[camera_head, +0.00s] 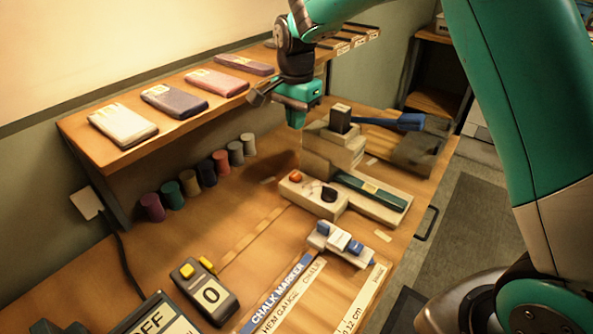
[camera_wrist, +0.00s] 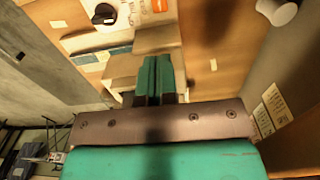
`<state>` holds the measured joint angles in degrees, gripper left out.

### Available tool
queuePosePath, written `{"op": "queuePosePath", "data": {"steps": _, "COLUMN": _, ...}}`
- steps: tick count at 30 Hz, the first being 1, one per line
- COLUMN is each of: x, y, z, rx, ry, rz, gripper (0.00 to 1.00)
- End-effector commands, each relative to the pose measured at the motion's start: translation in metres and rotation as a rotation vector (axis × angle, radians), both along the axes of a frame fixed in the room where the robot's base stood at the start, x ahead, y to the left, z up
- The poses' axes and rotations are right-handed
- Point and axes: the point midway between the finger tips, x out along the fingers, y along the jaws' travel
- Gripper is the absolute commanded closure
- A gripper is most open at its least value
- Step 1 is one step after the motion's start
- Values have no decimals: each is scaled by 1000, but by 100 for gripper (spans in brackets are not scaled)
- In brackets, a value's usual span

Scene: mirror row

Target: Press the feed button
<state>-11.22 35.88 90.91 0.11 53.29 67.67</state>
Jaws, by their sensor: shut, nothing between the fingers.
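A pale machine (camera_head: 313,201) stands on the bench. On its top are a round orange button (camera_head: 296,176) and a black knob (camera_head: 329,193); no label on the button is readable.
A shelf (camera_head: 75,127) with several flat packs runs along the wall, close to my gripper. Several coloured cylinders (camera_head: 188,183) stand below it. A blue-handled lever (camera_head: 410,122) is at the right. A counter showing 0 (camera_head: 220,307) and an OFF sign (camera_head: 160,322) are in front.

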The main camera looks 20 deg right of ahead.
Motion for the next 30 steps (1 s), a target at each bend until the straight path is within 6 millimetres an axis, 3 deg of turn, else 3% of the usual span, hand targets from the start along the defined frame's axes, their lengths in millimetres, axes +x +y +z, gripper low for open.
{"op": "queuePosePath", "data": {"steps": 11, "x": -1, "y": 0, "z": -8, "rx": 0, "ry": 1, "rz": 3, "gripper": 100}}
{"op": "queuePosePath", "data": {"steps": 24, "x": -2, "y": 0, "z": -94, "rx": 0, "ry": 4, "rz": 5, "gripper": 100}}
{"op": "queuePosePath", "data": {"steps": 30, "x": -1, "y": 0, "z": -124, "rx": 1, "ry": 2, "rz": 5, "gripper": 100}}
